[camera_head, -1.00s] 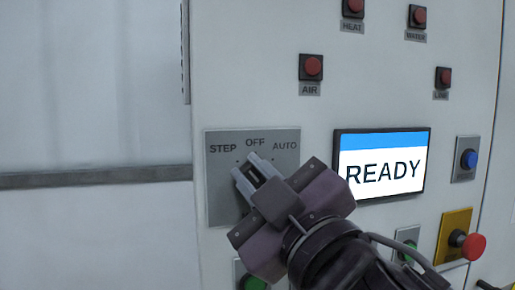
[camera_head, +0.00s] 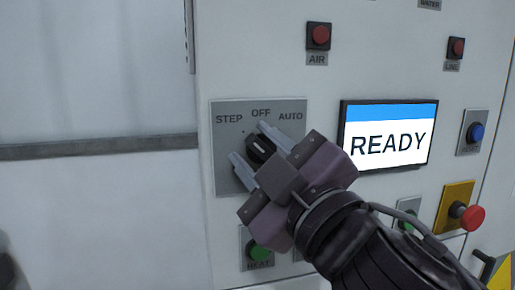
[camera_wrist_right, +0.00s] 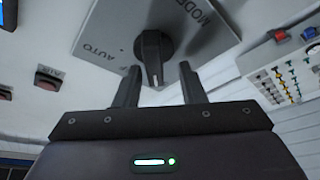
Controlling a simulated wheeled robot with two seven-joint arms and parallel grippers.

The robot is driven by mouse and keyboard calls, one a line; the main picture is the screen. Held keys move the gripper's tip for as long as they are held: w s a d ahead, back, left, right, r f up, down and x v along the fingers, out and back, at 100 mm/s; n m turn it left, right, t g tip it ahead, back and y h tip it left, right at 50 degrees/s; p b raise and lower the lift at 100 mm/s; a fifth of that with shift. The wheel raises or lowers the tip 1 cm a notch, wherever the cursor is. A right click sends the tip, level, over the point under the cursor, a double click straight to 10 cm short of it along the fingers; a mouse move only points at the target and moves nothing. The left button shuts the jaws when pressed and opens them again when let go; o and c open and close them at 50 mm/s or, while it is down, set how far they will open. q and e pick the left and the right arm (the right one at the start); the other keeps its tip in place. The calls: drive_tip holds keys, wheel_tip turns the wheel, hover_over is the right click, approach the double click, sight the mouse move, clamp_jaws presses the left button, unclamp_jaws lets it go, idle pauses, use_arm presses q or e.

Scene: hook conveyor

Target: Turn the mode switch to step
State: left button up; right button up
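The mode switch is a black knob (camera_head: 262,149) on a grey plate (camera_head: 222,172) marked STEP, OFF and AUTO. It also shows in the right wrist view (camera_wrist_right: 153,48), with a white pointer line towards the bottom of that picture. Which label the pointer lines up with I cannot tell for sure. My right gripper (camera_head: 250,144) is open, its two fingers on either side of the knob in the head view. In the right wrist view the gripper (camera_wrist_right: 158,86) has its fingers apart, with the knob just beyond them. My left gripper is not in view.
A screen reading READY (camera_head: 387,136) is right of the plate. A red emergency-type button (camera_head: 470,217) sticks out on a yellow plate, and a green button (camera_head: 259,253) is below the gripper.

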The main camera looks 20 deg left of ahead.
drive_tip(key=shift+w+d+r, duration=0.1)
drive_tip(key=shift+w, duration=0.1)
drive_tip(key=shift+s+d, duration=0.1)
drive_tip(key=v, duration=0.7)
drive_tip(key=shift+s+d+f+p, duration=0.15)
drive_tip(key=shift+d+f+p, duration=0.1)
drive_tip(key=shift+p, duration=0.2)
